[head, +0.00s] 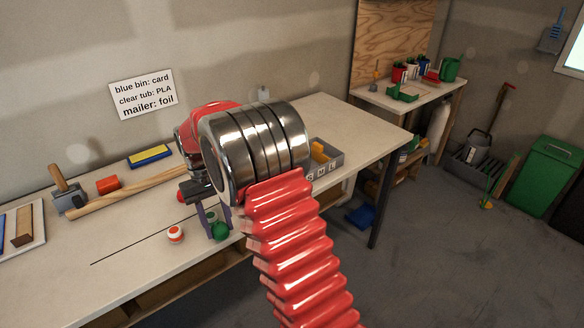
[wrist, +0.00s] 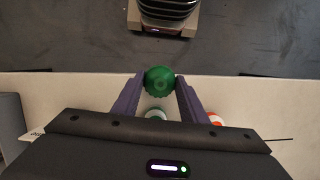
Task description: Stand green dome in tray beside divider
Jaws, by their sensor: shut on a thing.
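The green dome (head: 221,231) is at the end of my gripper (head: 213,225), near the front edge of the workbench. In the wrist view the green dome (wrist: 159,80) sits between the two fingers of my gripper (wrist: 160,88), which are shut on it. A grey tray (head: 336,163) with letter labels on its front and a yellow thing inside stands on the bench right of my gripper, partly hidden by my arm. A grey wall at the left of the wrist view (wrist: 10,122) may be this tray. I cannot make out a divider in it.
A red-and-white round piece (head: 175,234) stands left of my gripper; a pale green-and-white piece (wrist: 155,114) is just behind the dome. The bench's right end (head: 365,125) is clear.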

